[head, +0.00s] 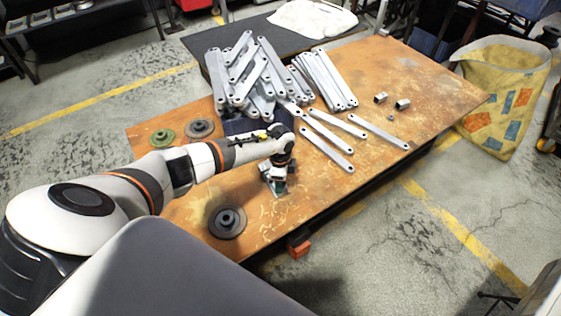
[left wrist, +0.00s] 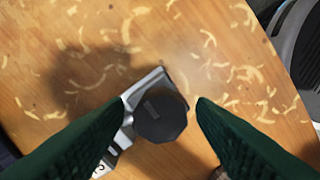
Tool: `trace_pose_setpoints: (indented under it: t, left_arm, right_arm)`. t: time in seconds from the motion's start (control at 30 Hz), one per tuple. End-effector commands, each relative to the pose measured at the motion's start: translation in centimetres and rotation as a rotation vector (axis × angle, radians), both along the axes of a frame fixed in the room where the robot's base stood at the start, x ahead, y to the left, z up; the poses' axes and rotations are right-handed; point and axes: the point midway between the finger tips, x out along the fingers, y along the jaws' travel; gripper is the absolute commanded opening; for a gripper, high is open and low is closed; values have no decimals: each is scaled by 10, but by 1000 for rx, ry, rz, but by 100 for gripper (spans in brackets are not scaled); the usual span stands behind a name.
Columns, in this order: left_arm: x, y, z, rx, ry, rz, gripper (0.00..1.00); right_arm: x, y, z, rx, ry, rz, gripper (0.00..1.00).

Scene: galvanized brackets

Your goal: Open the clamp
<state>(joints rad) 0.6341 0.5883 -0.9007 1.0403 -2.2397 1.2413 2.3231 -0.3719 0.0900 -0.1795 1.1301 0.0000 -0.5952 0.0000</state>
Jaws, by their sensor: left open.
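The clamp shows in the left wrist view as a silver metal body with a dark faceted knob (left wrist: 160,117) on top. It sits over the wooden table top. My left gripper (head: 279,189) points down over the near part of the table in the head view. Its two green fingers (left wrist: 160,101) are apart, one on each side of the knob, with a visible gap on the right side. I cannot tell whether the left finger touches it. In the head view my gripper and wrist hide most of the clamp. My right gripper is in neither view.
Grey metal brackets (head: 245,75) are piled at the back of the worn table (head: 430,85); several lie loose to the right. A yellow bag (head: 500,90) stands right of the table.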

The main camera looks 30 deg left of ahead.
Motion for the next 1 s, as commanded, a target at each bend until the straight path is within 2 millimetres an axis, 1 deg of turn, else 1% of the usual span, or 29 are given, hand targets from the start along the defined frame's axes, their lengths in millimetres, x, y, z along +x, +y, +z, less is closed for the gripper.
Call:
trace_pose_setpoints:
  t: [0.23,0.5,0.6,0.73,1.0]
  left_arm:
    - [0,1,-1,1,-2,-326,51]
    - [0,1,-1,1,-2,-679,51]
    - [0,0,-1,0,-2,-780,51]
    - [0,0,0,0,-1,-838,51]
    - [0,0,0,0,-1,-839,51]
  right_arm:
    - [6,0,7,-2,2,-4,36]
    - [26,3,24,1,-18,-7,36]
    - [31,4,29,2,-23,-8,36]
    - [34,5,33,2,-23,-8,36]
    - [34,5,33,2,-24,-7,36]
